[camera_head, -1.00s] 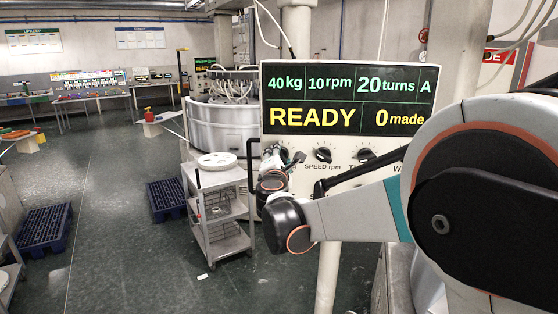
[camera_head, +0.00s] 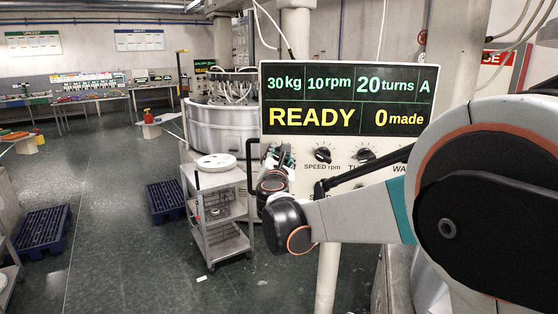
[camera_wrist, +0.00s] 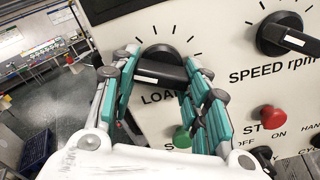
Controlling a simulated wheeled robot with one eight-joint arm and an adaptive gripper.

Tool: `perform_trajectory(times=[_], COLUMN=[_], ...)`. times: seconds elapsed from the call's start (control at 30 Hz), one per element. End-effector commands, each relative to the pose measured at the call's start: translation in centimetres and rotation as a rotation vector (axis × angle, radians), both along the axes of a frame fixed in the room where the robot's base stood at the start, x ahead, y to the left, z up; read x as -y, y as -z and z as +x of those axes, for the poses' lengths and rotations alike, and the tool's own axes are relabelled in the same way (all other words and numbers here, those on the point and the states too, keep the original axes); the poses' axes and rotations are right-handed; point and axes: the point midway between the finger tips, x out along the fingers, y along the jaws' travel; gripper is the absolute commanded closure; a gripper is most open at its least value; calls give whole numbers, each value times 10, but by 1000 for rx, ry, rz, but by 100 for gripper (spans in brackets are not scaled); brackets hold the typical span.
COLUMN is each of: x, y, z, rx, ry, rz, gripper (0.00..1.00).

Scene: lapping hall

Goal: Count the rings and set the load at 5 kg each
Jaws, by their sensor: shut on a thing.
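The control panel's display (camera_head: 346,98) reads 30 kg, 10 rpm, 20 turns, A, READY and 0 made. In the wrist view my gripper (camera_wrist: 160,75) is shut on the black load knob (camera_wrist: 160,54), a finger on each side of its bar. The knob's white mark points left and slightly down. The word LOAD below it is partly covered by my fingers. In the head view my gripper (camera_head: 280,160) is at the panel's left side and hides the knob. I cannot make out any rings.
The speed knob (camera_wrist: 283,34), a red button (camera_wrist: 272,117) and a green button (camera_wrist: 182,138) are close by on the panel. A trolley (camera_head: 217,205) with a white disc (camera_head: 219,162) stands left of it.

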Motion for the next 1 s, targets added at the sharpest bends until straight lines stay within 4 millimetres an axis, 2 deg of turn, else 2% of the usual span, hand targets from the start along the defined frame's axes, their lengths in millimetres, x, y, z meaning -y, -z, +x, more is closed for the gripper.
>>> perform_trajectory(times=[0.33, 0.37, 0.4, 0.43, 0.8, 1.0], x=[0, 0, 0, 0, 0, -1], y=[2, 2, 2, 2, 0, 0], z=[-1, -1, -1, -1, -2, -26], rx=[-1, -1, -1, -1, 0, -1], ry=[-1, -1, -1, -1, 0, -1], rz=[2, 2, 2, 2, 0, 0], gripper=[81, 51, 42, 37, 37, 37])
